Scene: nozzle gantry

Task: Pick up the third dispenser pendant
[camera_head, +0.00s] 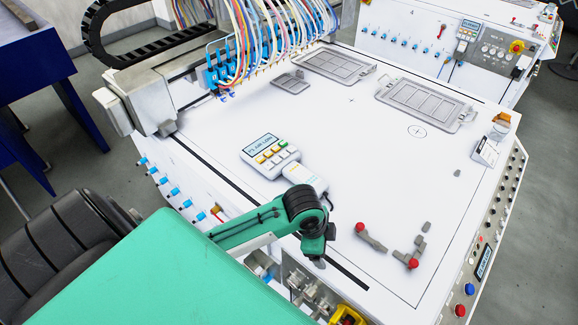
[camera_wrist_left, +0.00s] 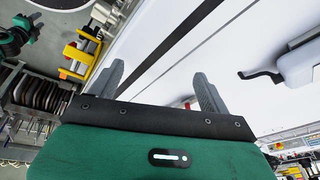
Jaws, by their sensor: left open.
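A pendant (camera_head: 270,154) with a small screen and yellow, white and green keys lies on the white table. A white labelled part (camera_head: 304,177) extends from it towards my left arm; I cannot tell if it belongs to the pendant. My left gripper (camera_wrist_left: 160,85) is open, with nothing between its fingers, above the table's near edge. In the head view, my dark and green wrist is nearer the camera than the pendant, and the fingers are mostly hidden. A white piece with a black hooked end (camera_wrist_left: 292,66) shows at the right of the left wrist view. My right gripper is not in view.
Two grey frames (camera_head: 338,66) (camera_head: 427,103) and a small grey plate (camera_head: 290,83) lie at the table's back. Red-knobbed clamps (camera_head: 372,238) (camera_head: 408,258) sit at the front right. Blue nozzles with coloured hoses (camera_head: 222,75) hang at the back left.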

